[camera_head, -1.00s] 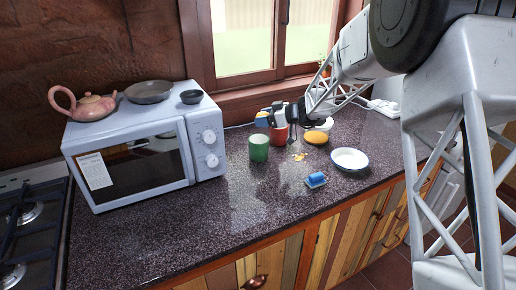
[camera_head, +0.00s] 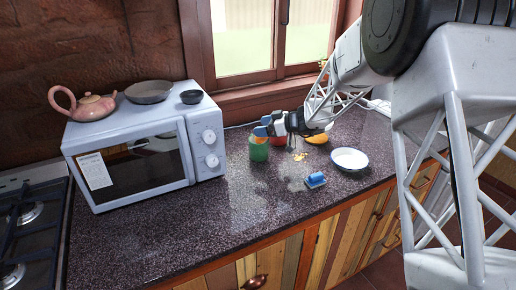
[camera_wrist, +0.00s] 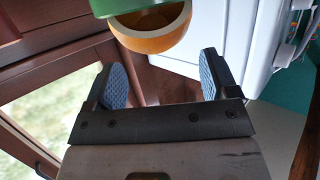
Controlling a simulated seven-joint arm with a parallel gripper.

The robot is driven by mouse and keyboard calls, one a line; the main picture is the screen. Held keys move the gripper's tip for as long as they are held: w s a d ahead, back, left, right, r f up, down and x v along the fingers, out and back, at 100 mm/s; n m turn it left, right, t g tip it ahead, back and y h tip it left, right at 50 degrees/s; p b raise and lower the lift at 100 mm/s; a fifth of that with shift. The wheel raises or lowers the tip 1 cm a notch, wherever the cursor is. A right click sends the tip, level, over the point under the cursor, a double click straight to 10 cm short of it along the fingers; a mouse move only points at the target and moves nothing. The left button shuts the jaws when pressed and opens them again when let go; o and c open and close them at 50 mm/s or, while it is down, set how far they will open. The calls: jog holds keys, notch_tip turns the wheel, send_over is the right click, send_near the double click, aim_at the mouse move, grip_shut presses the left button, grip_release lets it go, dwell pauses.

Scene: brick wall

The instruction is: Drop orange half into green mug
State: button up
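The green mug (camera_head: 259,152) stands upright on the counter beside the microwave. It also shows at the top edge of the wrist view (camera_wrist: 112,6), cropped. The orange half (camera_wrist: 150,42) is against the green mug there, at its mouth. In the head view a bit of orange (camera_head: 261,132) shows at the mug's rim, below my fingers. I cannot tell how deep it sits in the mug. My gripper (camera_head: 266,127) is just above the mug. In the wrist view its blue-padded fingers (camera_wrist: 162,85) are wide apart with nothing between them.
The microwave (camera_head: 150,145) stands left. The front counter is clear.

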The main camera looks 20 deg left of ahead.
jog(key=shift+o, duration=0.7)
jog(key=shift+d, duration=0.1)
jog(key=v, duration=0.7)
jog(key=shift+d, duration=0.25)
jog(key=shift+r, duration=0.2)
